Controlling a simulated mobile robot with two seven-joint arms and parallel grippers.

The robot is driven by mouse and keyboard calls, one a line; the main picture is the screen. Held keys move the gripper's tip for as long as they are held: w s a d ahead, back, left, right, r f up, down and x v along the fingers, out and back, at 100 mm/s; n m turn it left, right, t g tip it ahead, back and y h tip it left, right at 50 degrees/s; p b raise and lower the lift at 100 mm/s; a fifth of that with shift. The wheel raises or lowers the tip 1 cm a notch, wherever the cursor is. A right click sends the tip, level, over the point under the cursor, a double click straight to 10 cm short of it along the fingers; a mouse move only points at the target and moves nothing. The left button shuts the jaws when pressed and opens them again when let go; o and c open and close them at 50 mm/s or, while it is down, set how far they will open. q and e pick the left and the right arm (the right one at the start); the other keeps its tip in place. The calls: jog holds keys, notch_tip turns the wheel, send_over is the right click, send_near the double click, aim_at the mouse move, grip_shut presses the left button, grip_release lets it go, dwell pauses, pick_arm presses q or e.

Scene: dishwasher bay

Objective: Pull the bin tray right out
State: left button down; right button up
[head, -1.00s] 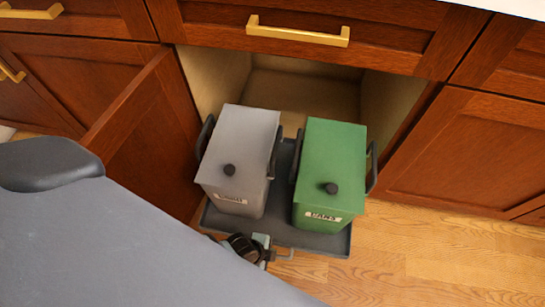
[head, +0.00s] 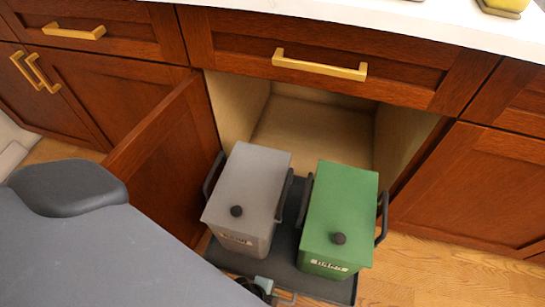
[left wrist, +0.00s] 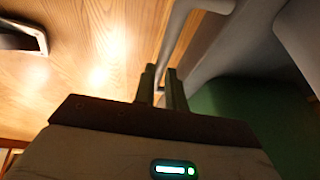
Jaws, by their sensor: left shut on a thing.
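The dark grey bin tray (head: 335,288) is far out of the open cabinet, its front edge at the bottom of the head view. A grey lidded bin (head: 248,190) stands on its left and a green lidded bin (head: 340,210) on its right. My left gripper (head: 264,285) is at the tray's front handle (head: 287,298), partly hidden by my arm. In the left wrist view my left gripper's fingers (left wrist: 162,85) are shut on the grey bar of the handle (left wrist: 178,35). My right gripper is out of view.
The open cabinet door (head: 170,155) stands left of the tray. The cabinet interior (head: 310,130) behind the bins looks empty. A closed drawer with a brass handle (head: 320,65) is above. Wooden floor (head: 430,270) is clear on the right.

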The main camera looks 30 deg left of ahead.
pick_arm(q)
jog(key=c, duration=1.5)
grip_release()
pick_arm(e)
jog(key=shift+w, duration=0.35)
pick_arm(q)
jog(key=shift+o, duration=0.2)
